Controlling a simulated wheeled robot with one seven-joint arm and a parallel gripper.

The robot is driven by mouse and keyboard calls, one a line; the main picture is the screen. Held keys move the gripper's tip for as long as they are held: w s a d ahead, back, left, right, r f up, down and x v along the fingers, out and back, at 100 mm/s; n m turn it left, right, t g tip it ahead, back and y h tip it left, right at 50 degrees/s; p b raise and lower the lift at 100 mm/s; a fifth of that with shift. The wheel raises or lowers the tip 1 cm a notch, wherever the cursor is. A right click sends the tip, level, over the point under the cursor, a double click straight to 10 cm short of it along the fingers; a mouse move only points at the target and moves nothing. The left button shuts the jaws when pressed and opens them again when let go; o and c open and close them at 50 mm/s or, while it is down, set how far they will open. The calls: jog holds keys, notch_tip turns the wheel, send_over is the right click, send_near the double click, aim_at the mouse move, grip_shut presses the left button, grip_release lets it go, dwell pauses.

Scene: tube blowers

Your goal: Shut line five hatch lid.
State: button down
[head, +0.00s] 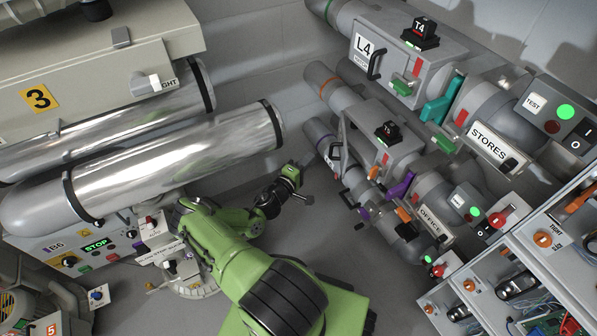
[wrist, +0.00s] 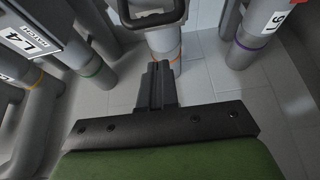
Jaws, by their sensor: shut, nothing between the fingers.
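Line five is the pipe with the orange ring, in the middle of the rack in the head view; its grey housing (head: 378,138) carries a black T5 block. Its hatch lid (head: 341,132) seems to stand out from the housing, seen nearly edge-on, with a black handle (head: 335,157). In the wrist view the black handle (wrist: 152,14) is at the top, above the orange-ringed pipe (wrist: 163,43). My gripper (head: 308,199) is shut and empty, left of and below the lid, apart from it. Its black fingers (wrist: 157,72) point toward that pipe.
The line four housing (head: 405,60) with its L4 hatch is above, its lid looking flat. The purple-ringed line six pipe (head: 318,130) runs below line five. Large metal cylinders (head: 180,152) lie at left. Grey floor (head: 315,235) is open around my gripper.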

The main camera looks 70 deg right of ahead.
aim_at(336, 144)
jog(key=s+d, duration=0.1)
jog(key=s, duration=0.1)
jog(key=s+d, duration=0.1)
jog(key=d, duration=0.1)
jog(key=shift+s+b, duration=0.3)
jog(key=shift+s, duration=0.05)
jog(key=shift+s, duration=0.15)
jog(key=shift+s, duration=0.4)
